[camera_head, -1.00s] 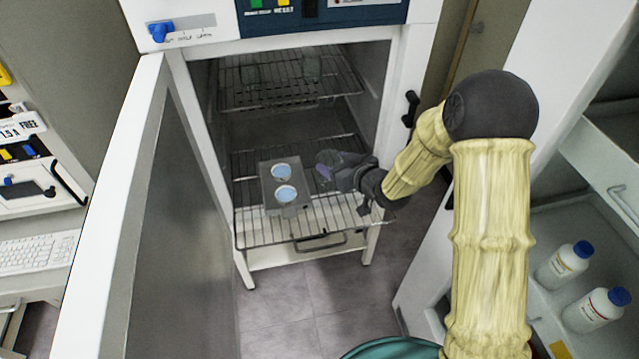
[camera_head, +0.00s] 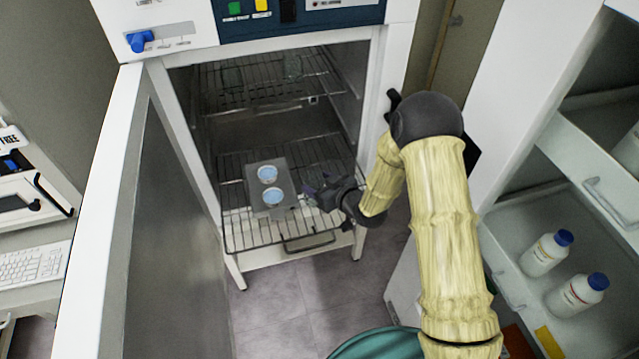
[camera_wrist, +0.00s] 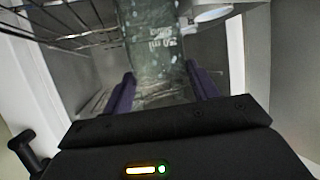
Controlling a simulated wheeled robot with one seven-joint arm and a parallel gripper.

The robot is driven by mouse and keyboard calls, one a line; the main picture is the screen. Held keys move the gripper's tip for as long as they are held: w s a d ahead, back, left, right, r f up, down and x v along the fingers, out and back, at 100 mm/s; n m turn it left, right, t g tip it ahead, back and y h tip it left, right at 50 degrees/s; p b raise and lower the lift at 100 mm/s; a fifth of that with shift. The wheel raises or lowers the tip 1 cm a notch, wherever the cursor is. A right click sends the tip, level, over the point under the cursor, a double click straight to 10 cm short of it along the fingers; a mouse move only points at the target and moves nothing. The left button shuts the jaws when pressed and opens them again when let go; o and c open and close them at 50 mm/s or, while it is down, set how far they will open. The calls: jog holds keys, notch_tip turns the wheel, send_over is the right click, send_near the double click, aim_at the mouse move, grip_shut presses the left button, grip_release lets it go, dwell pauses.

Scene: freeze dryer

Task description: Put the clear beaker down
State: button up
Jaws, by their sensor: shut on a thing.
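The clear beaker (camera_wrist: 158,45) with printed volume marks fills the top middle of the wrist view, between the two dark purple fingers of my gripper (camera_wrist: 162,88). The fingers are shut on its sides. In the head view my gripper (camera_head: 318,190) is at the right part of the lower wire rack (camera_head: 245,232), just right of the grey tray (camera_head: 262,202). The beaker is hard to make out there. I cannot tell whether its base touches the rack.
The upper rack (camera_head: 265,92) bears faint clear vessels. The open white door (camera_head: 105,200) stands left, and the cabinet's right side wall is close to my arm. Bare rack shows in front of the tray.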

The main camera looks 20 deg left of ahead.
jog(key=shift+f, duration=0.3)
jog(key=shift+w+d, duration=0.1)
jog(key=shift+d, duration=0.05)
jog(key=shift+f, duration=0.15)
jog(key=o, duration=1.3)
jog(key=shift+s+a, duration=0.2)
jog(key=shift+s, duration=0.1)
